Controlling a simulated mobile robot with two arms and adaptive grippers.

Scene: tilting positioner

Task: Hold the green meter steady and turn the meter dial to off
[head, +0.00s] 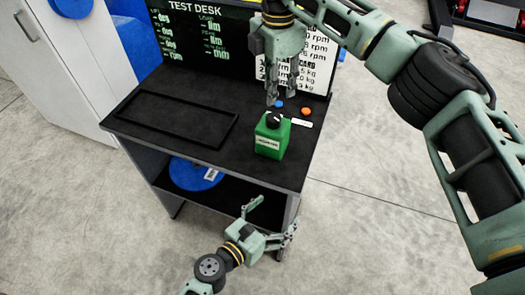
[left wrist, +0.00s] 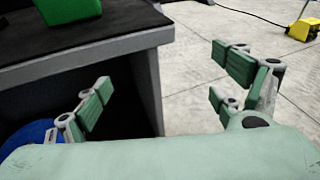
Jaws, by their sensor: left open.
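The green meter (head: 270,141) stands upright near the right front of the dark desk top. The black meter dial (head: 273,119) is on its top; which way it points is too small to tell. In the left wrist view the meter's lower part (left wrist: 68,8) shows at the top left, cut off by the frame. My left gripper (head: 272,222) is open and empty, below and in front of the desk's front edge, apart from the meter; its spread fingers also show in the left wrist view (left wrist: 165,85). My right gripper (head: 281,98) hangs pointing down just above and behind the dial, its fingers apart with nothing between them.
A blue button (head: 279,103), an orange button (head: 306,112) and a white label (head: 302,123) lie behind the meter. A black rectangular frame (head: 148,125) is on the desk's left. A blue round object (head: 196,176) sits on the shelf below. Dark display boards stand behind.

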